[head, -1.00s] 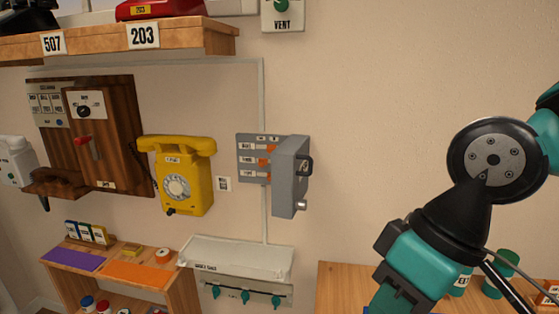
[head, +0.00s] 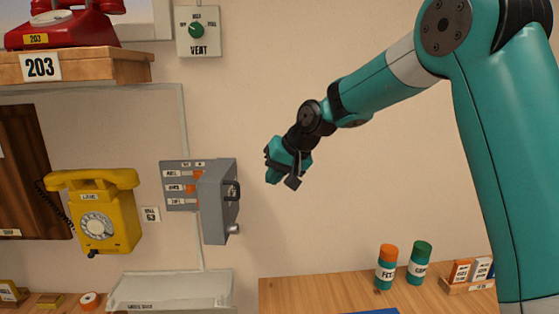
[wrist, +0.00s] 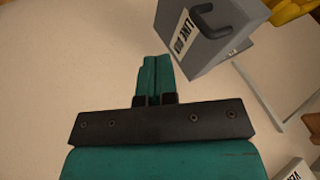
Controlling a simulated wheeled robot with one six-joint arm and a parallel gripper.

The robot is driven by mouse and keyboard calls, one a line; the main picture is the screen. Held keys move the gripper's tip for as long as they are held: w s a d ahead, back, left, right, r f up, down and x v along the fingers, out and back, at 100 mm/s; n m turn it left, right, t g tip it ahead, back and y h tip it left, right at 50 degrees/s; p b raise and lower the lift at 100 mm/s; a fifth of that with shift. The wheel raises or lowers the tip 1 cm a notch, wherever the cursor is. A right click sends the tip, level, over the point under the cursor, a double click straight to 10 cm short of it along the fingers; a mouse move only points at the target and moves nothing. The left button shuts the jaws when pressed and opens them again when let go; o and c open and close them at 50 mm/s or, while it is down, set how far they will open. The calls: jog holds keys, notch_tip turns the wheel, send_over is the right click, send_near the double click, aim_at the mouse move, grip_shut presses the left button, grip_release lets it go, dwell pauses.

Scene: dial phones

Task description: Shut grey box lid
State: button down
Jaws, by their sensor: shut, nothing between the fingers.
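The grey box is on the wall, with its back plate (head: 180,187) showing labels and orange switches. Its grey lid (head: 219,203) stands open, swung out to the right from the plate, with a dark handle (head: 232,191) and a small round knob at the bottom. My gripper (head: 283,178) is to the right of the lid, apart from it, in front of the bare wall. In the wrist view the shut fingers (wrist: 155,75) are empty, and the lid (wrist: 205,35) with its label and handle (wrist: 216,20) is up and to the right of them.
A yellow dial phone (head: 97,212) hangs left of the box. A VENT dial panel (head: 198,31) is above. A white tray (head: 170,292) is below the box. Two bottles (head: 386,267) stand on the wooden table (head: 300,292) at the lower right. The wall right of the lid is clear.

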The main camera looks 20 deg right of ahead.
aim_at(229, 199)
jog(key=w+a+f+p, duration=0.2)
jog(key=a+f+p, duration=0.1)
jog(key=a, duration=0.2)
jog(key=shift+w+a, duration=0.15)
jog(key=shift+w, duration=0.25)
jog(key=shift+f, duration=0.1)
